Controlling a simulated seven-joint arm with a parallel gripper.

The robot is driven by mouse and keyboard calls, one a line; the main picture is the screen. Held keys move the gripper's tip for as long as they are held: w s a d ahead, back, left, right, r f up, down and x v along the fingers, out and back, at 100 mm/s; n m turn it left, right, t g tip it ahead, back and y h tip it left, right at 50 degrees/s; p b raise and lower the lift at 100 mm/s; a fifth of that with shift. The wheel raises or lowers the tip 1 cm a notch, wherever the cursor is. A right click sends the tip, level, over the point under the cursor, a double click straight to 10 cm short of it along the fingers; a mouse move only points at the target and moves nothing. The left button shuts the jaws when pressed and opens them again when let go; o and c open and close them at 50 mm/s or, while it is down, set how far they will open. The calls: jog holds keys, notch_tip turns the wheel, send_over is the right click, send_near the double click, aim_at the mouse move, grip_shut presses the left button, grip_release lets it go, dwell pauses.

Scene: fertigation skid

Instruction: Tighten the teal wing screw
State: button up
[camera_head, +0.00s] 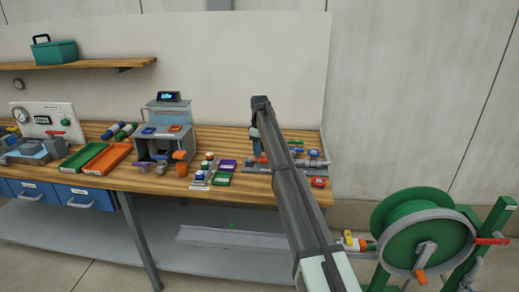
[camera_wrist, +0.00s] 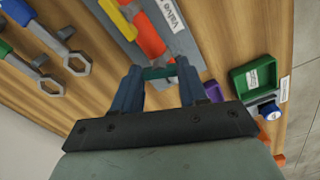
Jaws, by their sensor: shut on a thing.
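In the wrist view, a small teal piece (camera_wrist: 158,72), which I take to be the wing screw, shows between the tips of my gripper (camera_wrist: 159,76). The two blue fingers stand on either side of it and are shut on it. An orange-red part (camera_wrist: 150,38) lies just beyond it on a grey plate (camera_wrist: 185,45) with a "Valve" label. Most of the screw is hidden, so its turn and seating cannot be told. In the head view my gripper (camera_head: 258,157) points down at the right part of the bench; the screw cannot be made out there.
Two wrenches, one blue-handled (camera_wrist: 72,60) and one green-handled (camera_wrist: 45,82), lie left in the wrist view; a green tray (camera_wrist: 240,80) is right. In the head view, an orange tray (camera_head: 107,158) is left on the bench and a green hose reel (camera_head: 415,225) stands right.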

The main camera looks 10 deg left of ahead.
jog(key=m, duration=0.6)
jog(key=shift+m, duration=0.4)
jog(key=m, duration=0.6)
jog(key=shift+m, duration=0.3)
dwell(0.3)
jog(key=o, duration=1.1)
jog(key=shift+c, duration=0.2)
jog(key=shift+r, duration=0.1)
notch_tip(320, 180, up, 14)
jog(key=shift+f, duration=0.2)
